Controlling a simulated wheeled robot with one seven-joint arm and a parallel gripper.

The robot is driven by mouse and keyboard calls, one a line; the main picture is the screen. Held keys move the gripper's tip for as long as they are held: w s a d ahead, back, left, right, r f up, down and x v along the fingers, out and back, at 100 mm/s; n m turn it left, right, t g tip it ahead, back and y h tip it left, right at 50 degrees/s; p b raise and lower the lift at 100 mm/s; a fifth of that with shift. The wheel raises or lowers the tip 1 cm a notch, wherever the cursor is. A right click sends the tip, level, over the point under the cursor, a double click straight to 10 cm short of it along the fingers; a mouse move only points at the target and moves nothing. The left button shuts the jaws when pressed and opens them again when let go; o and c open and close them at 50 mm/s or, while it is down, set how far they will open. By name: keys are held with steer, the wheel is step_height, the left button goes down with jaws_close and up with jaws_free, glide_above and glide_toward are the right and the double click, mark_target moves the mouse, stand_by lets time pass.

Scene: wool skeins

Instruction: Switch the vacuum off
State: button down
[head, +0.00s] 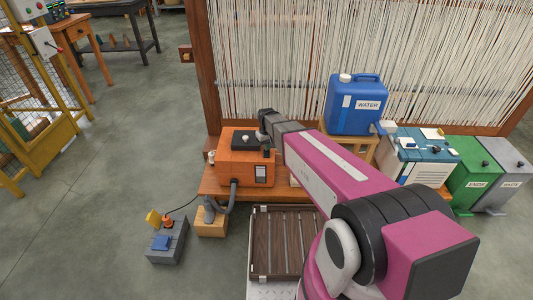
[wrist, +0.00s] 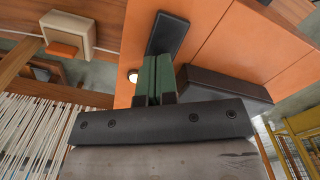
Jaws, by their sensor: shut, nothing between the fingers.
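The vacuum appears to be the orange box (head: 232,172) with a grey hose (head: 228,200), on the wooden platform. Its top carries a black panel (head: 250,138) and a small round white light or button (wrist: 132,75). My gripper (head: 266,151) is over the right part of the box, pointing down. In the wrist view its green fingers (wrist: 156,78) are shut together and empty. Their tips are close to a black oblong piece (wrist: 168,33) on the orange surface (wrist: 222,42). I cannot tell if they touch it. The fingers and arm hide part of the box top.
A loom with white threads (head: 290,60) stands behind. A blue water can (head: 353,105) is to the right. A grey unit with yellow and blue parts (head: 168,243) is on the floor at left. A slatted crate (head: 252,240) is in front.

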steer(key=shift+f, duration=0.6)
stand_by(0.4)
steer(key=shift+r, duration=0.15)
steer(key=shift+r, duration=3.4)
steer(key=s+d+r+m, duration=0.2)
steer(key=s+d, duration=0.7)
steer(key=s+d+r+m, duration=0.2)
steer(key=s+d+m, duration=0.1)
steer(key=s+d, duration=0.6)
steer(key=shift+s+d+r+m, duration=0.3)
steer(key=shift+d+r, duration=0.1)
steer(key=shift+d, duration=0.15)
